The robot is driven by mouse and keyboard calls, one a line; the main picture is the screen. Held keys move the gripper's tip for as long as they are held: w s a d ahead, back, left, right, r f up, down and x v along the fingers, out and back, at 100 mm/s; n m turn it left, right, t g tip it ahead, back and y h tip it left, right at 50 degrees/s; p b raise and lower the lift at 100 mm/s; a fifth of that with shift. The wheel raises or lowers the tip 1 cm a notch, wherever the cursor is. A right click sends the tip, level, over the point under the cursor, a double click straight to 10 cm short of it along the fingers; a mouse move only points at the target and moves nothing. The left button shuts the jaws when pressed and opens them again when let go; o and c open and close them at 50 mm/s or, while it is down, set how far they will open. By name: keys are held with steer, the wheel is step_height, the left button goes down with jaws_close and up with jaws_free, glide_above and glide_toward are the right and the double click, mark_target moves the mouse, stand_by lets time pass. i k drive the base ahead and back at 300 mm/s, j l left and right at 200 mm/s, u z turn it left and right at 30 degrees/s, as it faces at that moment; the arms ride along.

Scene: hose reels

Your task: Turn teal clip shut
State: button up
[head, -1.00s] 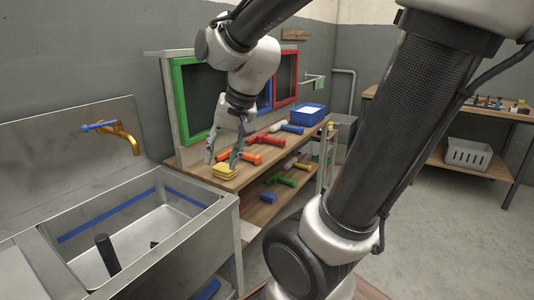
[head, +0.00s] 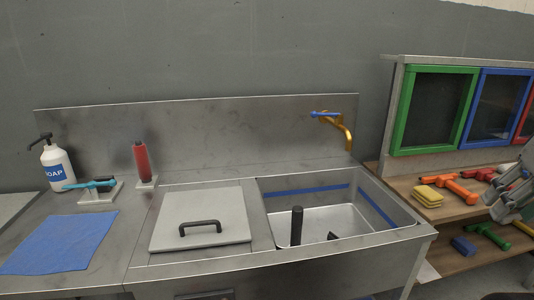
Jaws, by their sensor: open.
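The teal clip (head: 82,185) appears as a thin teal bar with a black part, on a small pale block at the left of the steel counter. The bar lies roughly level; whether it is shut cannot be told at this size. My gripper (head: 503,207) is at the right edge of the head view, partly cut off. It is open, over the wooden shelf by the orange tool, far from the clip.
A soap bottle (head: 57,168) stands behind the clip, and a red cylinder (head: 142,162) to its right. A blue cloth (head: 58,244) lies in front. A lid with a black handle (head: 199,228) and a sink (head: 338,220) lie between clip and gripper.

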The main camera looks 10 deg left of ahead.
mark_target(92, 185)
steer(key=u, duration=1.75)
steer(key=i+j, duration=0.8)
steer(key=j, duration=0.2)
